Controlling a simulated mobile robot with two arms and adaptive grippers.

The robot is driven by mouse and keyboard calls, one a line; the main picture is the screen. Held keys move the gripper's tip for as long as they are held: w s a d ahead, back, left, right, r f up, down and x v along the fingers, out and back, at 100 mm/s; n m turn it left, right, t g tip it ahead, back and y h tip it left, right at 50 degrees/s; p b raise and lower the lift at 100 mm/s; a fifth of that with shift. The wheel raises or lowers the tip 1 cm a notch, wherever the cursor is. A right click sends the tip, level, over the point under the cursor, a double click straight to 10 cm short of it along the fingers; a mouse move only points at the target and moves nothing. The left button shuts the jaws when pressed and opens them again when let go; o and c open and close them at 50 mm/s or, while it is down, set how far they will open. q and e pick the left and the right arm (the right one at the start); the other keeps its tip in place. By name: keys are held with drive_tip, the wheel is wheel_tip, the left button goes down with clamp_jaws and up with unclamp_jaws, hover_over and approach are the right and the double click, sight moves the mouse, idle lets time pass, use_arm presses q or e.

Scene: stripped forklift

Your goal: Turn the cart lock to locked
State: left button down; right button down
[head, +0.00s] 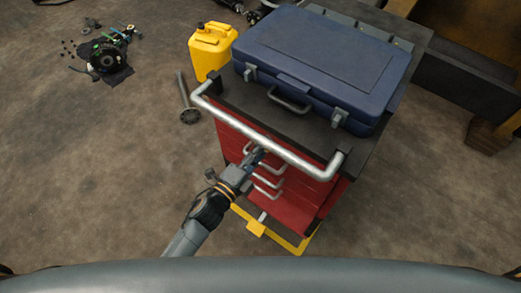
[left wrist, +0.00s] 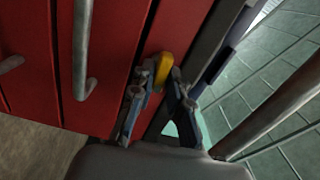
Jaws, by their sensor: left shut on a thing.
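The red cart (head: 225,135) has drawers with silver handles and a dark top. A small yellow piece, apparently the cart lock (left wrist: 163,68), sits at the edge of the red drawer fronts in the left wrist view. My left gripper (left wrist: 162,82) is shut on this yellow piece, one finger on each side. In the head view my left gripper (head: 259,156) reaches the cart front below the push bar. The lock itself is hidden there, and I cannot tell which position it is turned to. My right gripper is not in view.
A silver push bar (head: 265,140) crosses above my left gripper. A blue case (head: 320,65) lies on the cart top. A yellow canister (head: 211,50) stands behind left. A yellow frame (head: 283,243) runs low at the cart's base. The floor at left is mostly clear.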

use_arm(q)
drive_tip(key=shift+m, duration=0.5)
drive_tip(key=c, duration=1.4)
unclamp_jaws()
drive_tip(key=shift+o, duration=0.2)
drive_tip(key=v, duration=1.2)
drive_tip(key=shift+f, duration=0.1)
